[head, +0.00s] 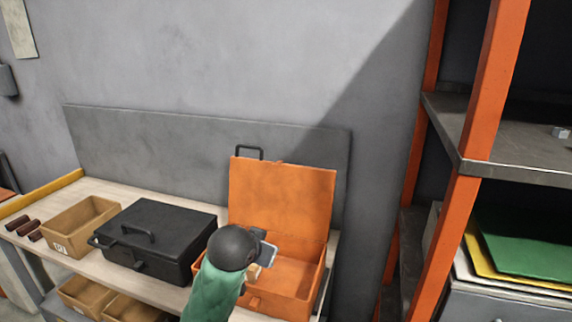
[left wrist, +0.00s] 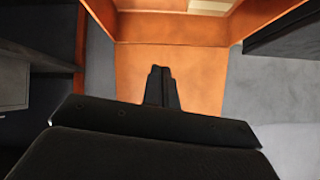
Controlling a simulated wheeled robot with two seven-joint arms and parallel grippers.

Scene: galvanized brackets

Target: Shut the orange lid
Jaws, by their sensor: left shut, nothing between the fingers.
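The orange box (head: 305,272) stands open at the right end of the bench. Its orange lid (head: 282,195) stands up at the back, with a black handle (head: 247,151) at its top edge. My left arm reaches in from below, and its gripper (head: 266,256) is over the box in front of the lid, partly hidden by the wrist. In the left wrist view the gripper's black fingers (left wrist: 161,86) are together and empty, against an orange surface (left wrist: 190,70) with raised edges. I cannot tell whether they touch it. My right gripper is not in view.
A shut black case (head: 160,235) stands left of the orange box. Further left are a cardboard bin (head: 80,222) and several dark brown cylinders (head: 28,228). A grey panel (head: 180,150) stands behind the bench. An orange-framed shelf (head: 485,100) stands at right.

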